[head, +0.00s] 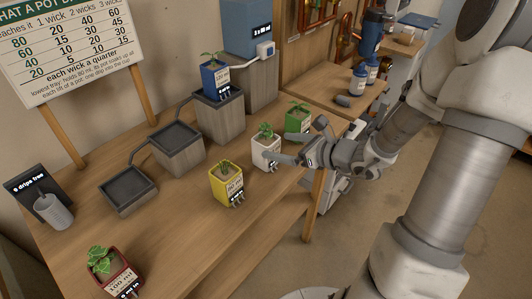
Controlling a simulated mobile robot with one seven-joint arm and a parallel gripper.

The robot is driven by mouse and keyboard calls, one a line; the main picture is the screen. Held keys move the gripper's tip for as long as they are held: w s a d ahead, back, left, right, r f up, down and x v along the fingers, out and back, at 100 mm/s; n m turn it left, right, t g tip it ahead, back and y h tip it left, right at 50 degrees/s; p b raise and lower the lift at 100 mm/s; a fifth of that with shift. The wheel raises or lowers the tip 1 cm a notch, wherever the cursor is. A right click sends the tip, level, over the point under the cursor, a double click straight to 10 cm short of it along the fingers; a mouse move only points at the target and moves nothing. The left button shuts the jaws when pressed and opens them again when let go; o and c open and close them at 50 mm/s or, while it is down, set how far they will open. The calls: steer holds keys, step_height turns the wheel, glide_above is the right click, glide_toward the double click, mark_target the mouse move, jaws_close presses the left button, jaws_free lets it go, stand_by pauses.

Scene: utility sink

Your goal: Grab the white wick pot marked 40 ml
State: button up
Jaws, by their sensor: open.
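The white wick pot (258,152), with a small green plant, stands upright on the wooden table, right of the yellow pot. Its front label is partly covered by a finger and too small to read. My gripper (292,140) is open and comes in from the right at the white pot. One finger reaches across the pot's front right side; the other is further back, near the green pot. I cannot tell whether the finger touches the white pot.
A green pot (298,121) stands close behind the gripper. A yellow pot (226,186) and a red pot (121,277) stand toward the front left. A blue pot (213,80) sits on a grey stepped block (215,121). Bottles (358,80) stand on the far table.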

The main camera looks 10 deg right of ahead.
mark_target(258, 139)
steer(key=x, duration=0.3)
steer(key=b+x, duration=0.1)
steer(key=x, duration=0.5)
steer(key=shift+w+r, duration=0.15)
steer(key=shift+r, duration=0.2)
steer(key=shift+c, duration=0.2)
steer(key=c, duration=1.5)
steer(key=shift+r, duration=0.1)
